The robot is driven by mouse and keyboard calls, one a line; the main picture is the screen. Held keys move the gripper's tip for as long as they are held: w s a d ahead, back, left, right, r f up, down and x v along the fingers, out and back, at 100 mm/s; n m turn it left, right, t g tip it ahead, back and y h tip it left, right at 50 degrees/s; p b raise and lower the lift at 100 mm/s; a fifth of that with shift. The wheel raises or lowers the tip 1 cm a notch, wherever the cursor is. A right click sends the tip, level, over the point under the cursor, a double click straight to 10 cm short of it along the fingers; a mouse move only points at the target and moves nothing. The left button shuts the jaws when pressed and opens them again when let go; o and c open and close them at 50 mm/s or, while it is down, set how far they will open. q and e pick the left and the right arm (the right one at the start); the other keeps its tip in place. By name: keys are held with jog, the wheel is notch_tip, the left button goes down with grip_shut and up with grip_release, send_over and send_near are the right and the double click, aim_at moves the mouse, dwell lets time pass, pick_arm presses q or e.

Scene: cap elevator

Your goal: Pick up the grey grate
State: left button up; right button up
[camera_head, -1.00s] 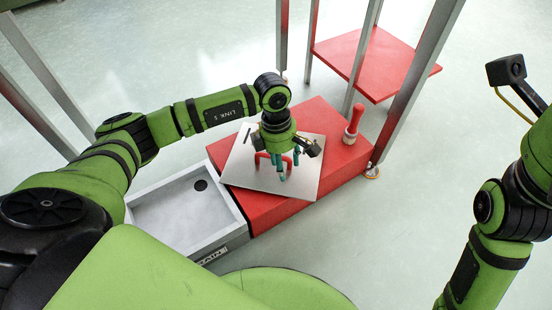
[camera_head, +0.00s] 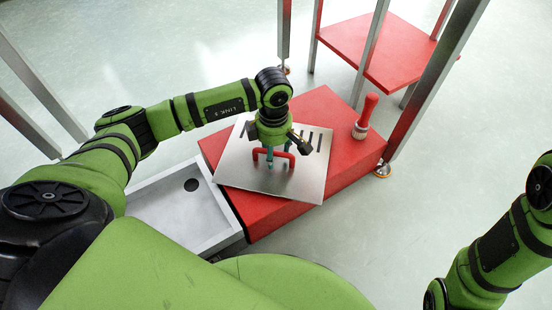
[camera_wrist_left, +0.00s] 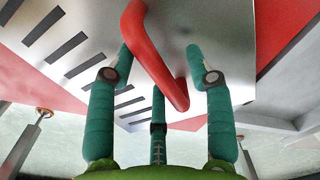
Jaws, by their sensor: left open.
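The grey grate (camera_head: 309,184) is a flat metal plate with a row of dark slots and a red handle (camera_head: 287,158). It lies askew on top of a red block, and its slotted surface (camera_wrist_left: 209,25) also fills much of the left wrist view. My left gripper (camera_head: 275,162) is open over the grate's handle. In the left wrist view, the red handle (camera_wrist_left: 153,58) passes between the outer green fingers (camera_wrist_left: 158,60), with a third finger below it. Whether the fingers touch it I cannot tell. My right gripper is out of view.
The red block (camera_head: 347,165) carries a red-handled brush (camera_head: 366,115) at its right end. A shallow grey tray (camera_head: 180,213) with a dark round hole adjoins it on the left. Metal posts (camera_head: 425,80) and a red shelf (camera_head: 375,55) stand behind and to the right.

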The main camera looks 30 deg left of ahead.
pick_arm(q)
grip_shut()
jog(key=shift+w, duration=0.1)
jog(key=shift+r, duration=0.1)
